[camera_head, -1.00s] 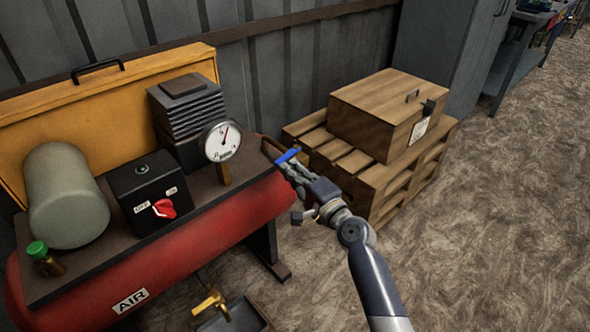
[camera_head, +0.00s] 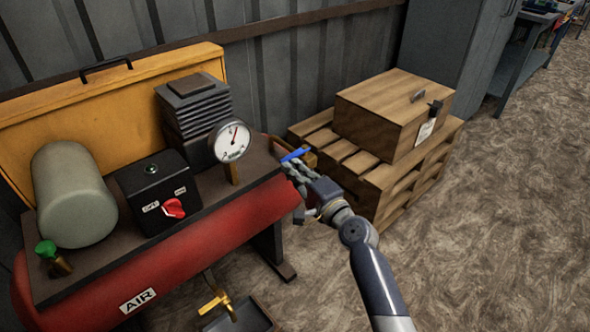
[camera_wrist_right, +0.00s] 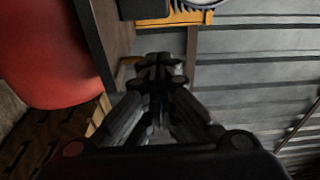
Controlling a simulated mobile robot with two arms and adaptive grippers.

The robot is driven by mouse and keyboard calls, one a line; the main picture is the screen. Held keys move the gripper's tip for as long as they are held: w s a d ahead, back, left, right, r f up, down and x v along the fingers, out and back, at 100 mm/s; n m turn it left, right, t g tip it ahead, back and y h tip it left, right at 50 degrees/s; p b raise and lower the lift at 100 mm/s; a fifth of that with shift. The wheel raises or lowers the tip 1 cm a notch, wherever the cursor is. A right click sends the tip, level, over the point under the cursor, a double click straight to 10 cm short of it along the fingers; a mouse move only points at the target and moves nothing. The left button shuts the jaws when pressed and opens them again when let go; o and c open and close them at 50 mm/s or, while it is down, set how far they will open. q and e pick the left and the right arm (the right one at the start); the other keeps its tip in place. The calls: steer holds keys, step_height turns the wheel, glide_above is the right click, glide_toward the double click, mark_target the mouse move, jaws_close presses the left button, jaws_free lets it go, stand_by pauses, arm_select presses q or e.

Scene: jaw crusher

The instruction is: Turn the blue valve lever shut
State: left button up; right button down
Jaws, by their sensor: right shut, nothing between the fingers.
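The blue valve lever (camera_head: 295,155) shows as a short blue bar at the right end of the red air compressor (camera_head: 190,250). A bit of brass-coloured fitting (camera_head: 308,158) shows beside it. My right gripper (camera_head: 292,168) is at the lever, just in front of and below it, with its fingers shut and nothing between them. I cannot tell whether the fingers touch the lever. In the right wrist view the closed fingers (camera_wrist_right: 160,72) point past the compressor's end, and the lever is not visible there. My left gripper is not in view.
A pressure gauge (camera_head: 231,141) and a black switch box (camera_head: 155,190) with a red knob stand on the compressor. A wooden crate (camera_head: 385,115) rests on a pallet (camera_head: 440,165) just right of my gripper. A yellow tap (camera_head: 215,302) hangs low. Floor at right is clear.

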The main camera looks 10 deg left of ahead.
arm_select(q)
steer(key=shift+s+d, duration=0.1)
arm_select(e)
steer(key=shift+s, duration=0.1)
